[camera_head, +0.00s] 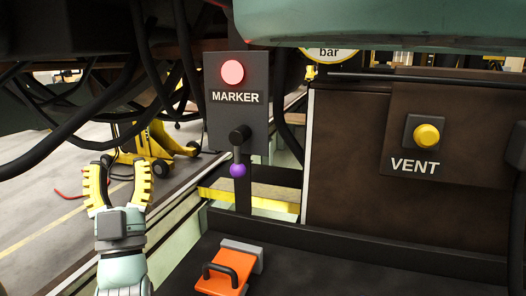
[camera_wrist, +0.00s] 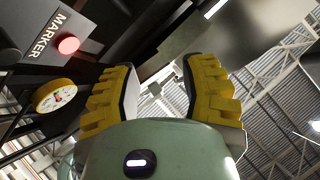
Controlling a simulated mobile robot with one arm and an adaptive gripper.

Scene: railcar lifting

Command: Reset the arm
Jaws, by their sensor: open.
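My gripper (camera_head: 118,187) is at the lower left of the head view, pointing up, with its two yellow ribbed fingers spread apart and nothing between them. It also shows in the wrist view (camera_wrist: 160,88), open and empty, with a roof structure behind it. The gripper is left of the grey MARKER panel (camera_head: 222,125) and touches nothing that I can see. The panel carries a lit red lamp (camera_head: 232,72) and a black lever with a purple knob (camera_head: 238,170) hanging down.
Black cables (camera_head: 150,60) hang close above and behind my gripper. A yellow VENT button (camera_head: 426,135) is on the brown box at right. An orange block with a black handle (camera_head: 228,277) lies on the dark ledge. A yellow-rimmed gauge (camera_wrist: 55,96) shows in the wrist view.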

